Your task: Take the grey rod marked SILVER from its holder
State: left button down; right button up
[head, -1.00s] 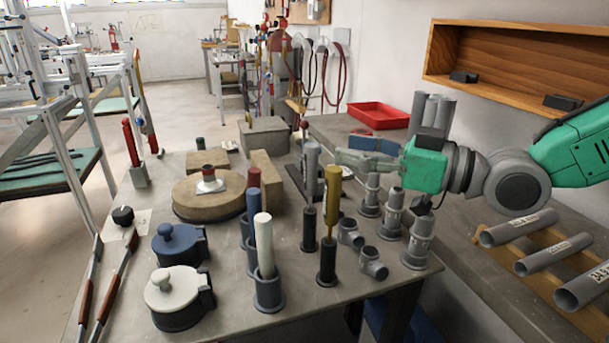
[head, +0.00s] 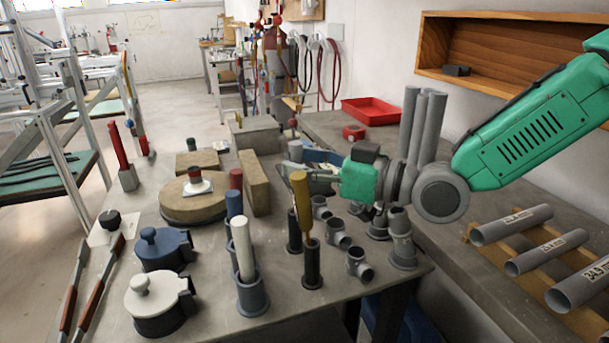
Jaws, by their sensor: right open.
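The grey rod (head: 296,152) stands upright behind the gold rod (head: 303,200); only its top shows clearly, and I cannot read a mark on it. Its dark holder (head: 294,236) is partly seen behind the gold rod. My right gripper (head: 297,176) reaches in from the right with its fingers at the grey rod's upper part, below its top. The jaws are open; the gold rod and the fingers hide whether they touch the rod. My left gripper is out of view.
The gold rod stands in a black holder (head: 313,266) right in front of the fingers. White (head: 242,248), blue and red rods stand to the left. Grey pipe fittings (head: 402,240) stand under my right arm. Tall grey tubes (head: 430,125) rise behind it.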

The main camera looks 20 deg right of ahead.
jog(key=a, duration=0.3)
jog(key=shift+a+r, duration=0.25)
grip_shut()
jog(key=shift+d+f, duration=0.2)
jog(key=shift+d, duration=1.1)
jog(key=shift+a+r, duration=0.15)
jog(key=shift+a, duration=0.5)
jog(key=shift+r, duration=0.3)
jog(key=r, duration=0.8)
jog(key=shift+d+r, duration=0.3)
jog(key=shift+a+r, duration=0.3)
jog(key=shift+r, duration=0.1)
jog(key=shift+d, duration=0.1)
